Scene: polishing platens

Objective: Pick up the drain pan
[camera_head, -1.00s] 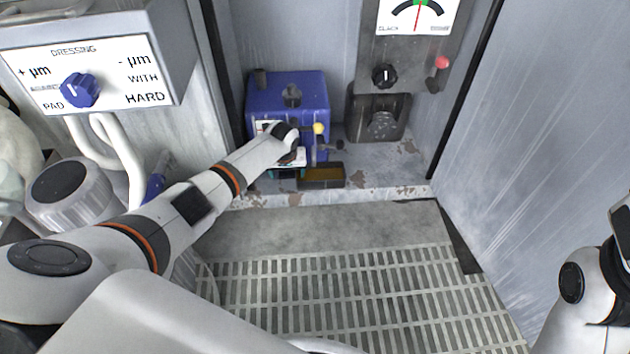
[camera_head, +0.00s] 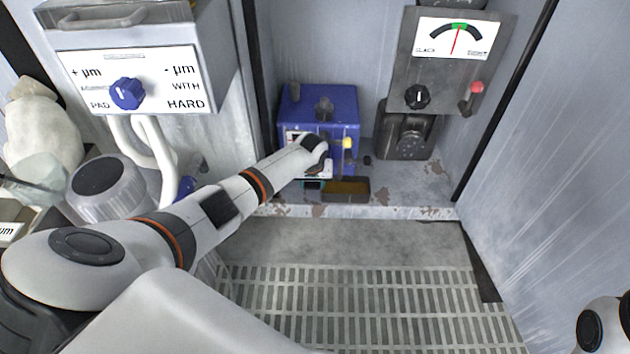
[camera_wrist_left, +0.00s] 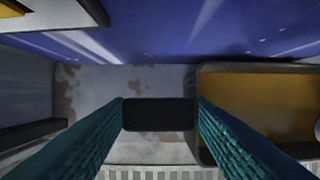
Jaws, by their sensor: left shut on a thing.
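The drain pan (camera_head: 350,187) is a small dark rectangular tray with brown content. It is on the ledge in front of the blue box and at the right in the left wrist view (camera_wrist_left: 202,100). My left gripper (camera_head: 313,184) is low at the pan's left end. In the left wrist view its teal fingers (camera_wrist_left: 160,116) are shut on a black block, which looks like the pan's handle. The join between block and pan is hidden by the right-hand finger. My right gripper is out of view; only part of that arm shows at lower right.
The blue box (camera_head: 345,105) with a yellow knob (camera_head: 347,143) stands close behind the pan. A grey gauge panel (camera_head: 410,80) and dark unit (camera_head: 405,130) are to its right. Cabinet walls close both sides. The slatted floor (camera_head: 370,300) in front is clear.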

